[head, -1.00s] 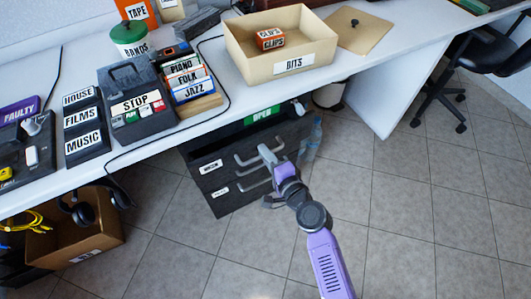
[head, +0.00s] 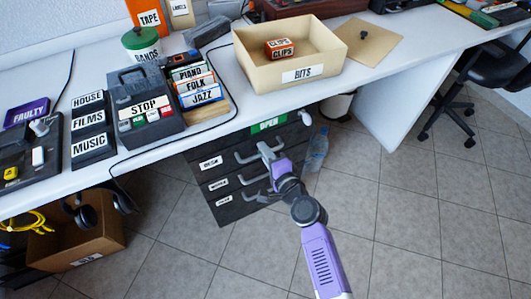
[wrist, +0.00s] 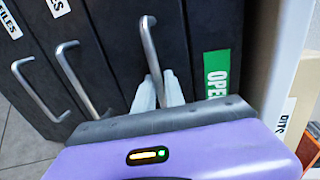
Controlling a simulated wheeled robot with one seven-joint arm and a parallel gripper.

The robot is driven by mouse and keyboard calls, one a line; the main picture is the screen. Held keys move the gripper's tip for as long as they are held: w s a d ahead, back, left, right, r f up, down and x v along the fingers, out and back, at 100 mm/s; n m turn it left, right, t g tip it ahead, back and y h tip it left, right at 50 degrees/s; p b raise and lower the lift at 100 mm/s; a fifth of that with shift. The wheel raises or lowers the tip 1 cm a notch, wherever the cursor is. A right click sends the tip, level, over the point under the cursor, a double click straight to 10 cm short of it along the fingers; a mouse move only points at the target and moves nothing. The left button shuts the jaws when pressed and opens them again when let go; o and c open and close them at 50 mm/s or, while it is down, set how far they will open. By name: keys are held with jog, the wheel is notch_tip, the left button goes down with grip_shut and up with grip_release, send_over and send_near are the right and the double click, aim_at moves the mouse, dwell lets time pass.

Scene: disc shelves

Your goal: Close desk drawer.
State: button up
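The dark drawer unit (head: 225,205) stands under the white desk. Its top drawer, labelled DESK (head: 210,163), looks flush with the drawers below it. My gripper (head: 266,149) is at the right part of the top drawer's handle (head: 246,157). In the wrist view, the two pale fingertips (wrist: 158,88) lie on either side of this handle (wrist: 150,45), close to the drawer front. I cannot tell whether they grip it. The two lower drawers also look shut, and their handles (wrist: 75,80) show to the left in the wrist view.
A green OPEN label (head: 268,124) is on the unit's upper edge. A clear bottle (head: 317,150) stands right of the unit. The white desk (head: 215,135) overhangs it, with a BITS box (head: 290,77) above.

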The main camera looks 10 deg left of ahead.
jog(key=shift+o, duration=1.3)
jog(key=shift+a+r, duration=0.1)
jog(key=shift+r, duration=0.05)
jog(key=p+v, duration=0.1)
jog(key=v, duration=0.7)
jog(key=shift+f+p, duration=0.25)
jog(key=shift+p, duration=0.05)
jog(key=shift+w, duration=0.1)
